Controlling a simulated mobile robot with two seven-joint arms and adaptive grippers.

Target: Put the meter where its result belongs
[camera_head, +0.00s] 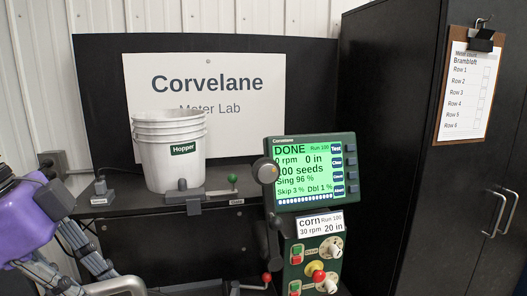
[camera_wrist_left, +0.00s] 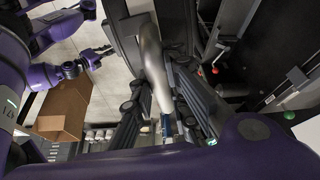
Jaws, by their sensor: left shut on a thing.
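My left gripper (camera_wrist_left: 160,110) is shut on a pale grey, rounded thing (camera_wrist_left: 152,65), seen nearly edge-on between its dark fingers; it is likely the meter. In the head view the left gripper (camera_head: 88,262) shows at the lower left, and a pale rim (camera_head: 118,286) shows at the bottom edge. The green monitor (camera_head: 309,172) reads DONE, Run 100, 0 rpm, 0 in, 100 seeds, Sing 96 %, Skip 3 %, Dbl 1 %. A card (camera_head: 320,224) below reads corn, Run 100, 30 rpm, 20 in. Another purple arm's gripper (camera_wrist_left: 98,55), likely my right, is small in the wrist view.
A white Hopper bucket (camera_head: 168,150) stands on the dark bench, near a green-knobbed lever (camera_head: 232,180). Knobs and buttons (camera_head: 315,268) sit below the monitor. A clipboard (camera_head: 468,85) listing rows hangs on the black cabinet (camera_head: 405,130). A cardboard box (camera_wrist_left: 65,108) is on the floor.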

